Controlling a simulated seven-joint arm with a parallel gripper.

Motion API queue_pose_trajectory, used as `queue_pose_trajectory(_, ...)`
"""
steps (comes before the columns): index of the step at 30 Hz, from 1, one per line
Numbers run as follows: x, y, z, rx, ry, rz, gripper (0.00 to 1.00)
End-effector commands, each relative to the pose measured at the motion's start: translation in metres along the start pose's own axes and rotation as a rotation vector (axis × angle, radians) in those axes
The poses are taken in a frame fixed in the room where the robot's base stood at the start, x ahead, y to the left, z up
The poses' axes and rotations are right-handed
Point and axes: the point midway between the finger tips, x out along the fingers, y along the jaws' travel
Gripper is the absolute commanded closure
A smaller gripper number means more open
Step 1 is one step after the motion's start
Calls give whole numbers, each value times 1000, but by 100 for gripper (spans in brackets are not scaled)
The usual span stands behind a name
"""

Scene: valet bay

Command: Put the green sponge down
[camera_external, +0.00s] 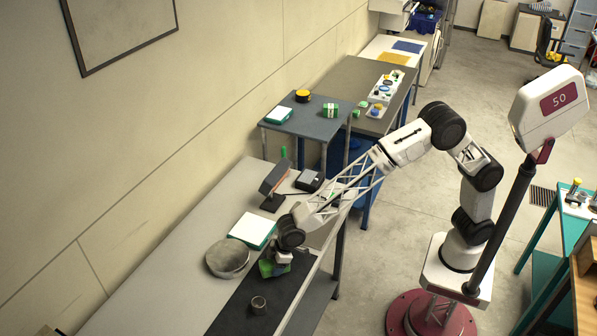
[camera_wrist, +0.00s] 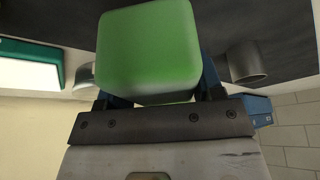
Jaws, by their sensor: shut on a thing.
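The green sponge (camera_wrist: 150,50) is a rounded block that fills the upper middle of the wrist view. My gripper (camera_wrist: 155,98) is shut on it, with a blue finger on each side. In the external view the sponge (camera_external: 268,270) shows as a small green patch under my gripper (camera_external: 280,262), partly covered by it. It is at the dark mat (camera_external: 228,318) on the long grey bench (camera_external: 160,262). I cannot tell whether the sponge touches the mat.
A round grey pan (camera_external: 228,260) and a white-and-teal box (camera_external: 252,231) lie left of my gripper. A small metal cup (camera_external: 259,305) stands on the mat in front. A tilted display (camera_external: 274,180) and a black device (camera_external: 309,180) stand further back. The bench's near left is bare.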

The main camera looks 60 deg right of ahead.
Motion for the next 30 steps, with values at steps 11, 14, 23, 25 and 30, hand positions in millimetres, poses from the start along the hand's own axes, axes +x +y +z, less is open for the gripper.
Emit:
queue_pose_trajectory(11,1,0,0,0,0,0,66)
queue_pose_trajectory(14,7,0,2,0,0,0,66)
queue_pose_trajectory(23,32,0,12,0,0,0,66)
queue_pose_trajectory(25,33,0,13,0,1,0,66)
queue_pose_trajectory(30,33,0,13,0,1,0,66)
